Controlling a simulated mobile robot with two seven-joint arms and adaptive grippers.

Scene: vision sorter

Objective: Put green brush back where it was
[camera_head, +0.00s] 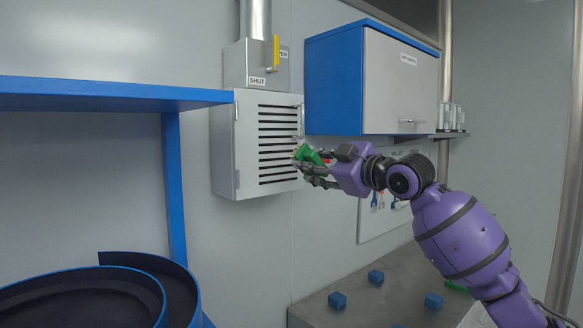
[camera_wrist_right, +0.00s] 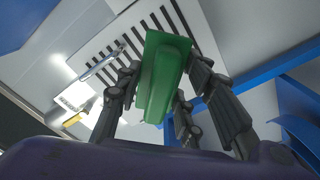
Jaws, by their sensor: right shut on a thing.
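The green brush (camera_head: 308,154) is in my right gripper (camera_head: 316,167), held up in front of the slotted grey vent box. Its pale bristle end faces left in the head view. In the right wrist view the green brush (camera_wrist_right: 162,75) sits between the dark fingers of my right gripper (camera_wrist_right: 170,95), which are shut on it. The brush appears in front of the vent slats; whether it touches them I cannot tell. My left gripper is not in view.
The vent box (camera_head: 268,145) has a yellow handle (camera_head: 276,53) above it. A blue-sided cabinet (camera_head: 370,85) hangs right of it, over a tool board (camera_head: 375,222). Blue cubes (camera_head: 337,300) lie on the grey worktop (camera_head: 350,270). A blue shelf (camera_head: 100,95) and a curved blue-rimmed track (camera_head: 150,262) are at left.

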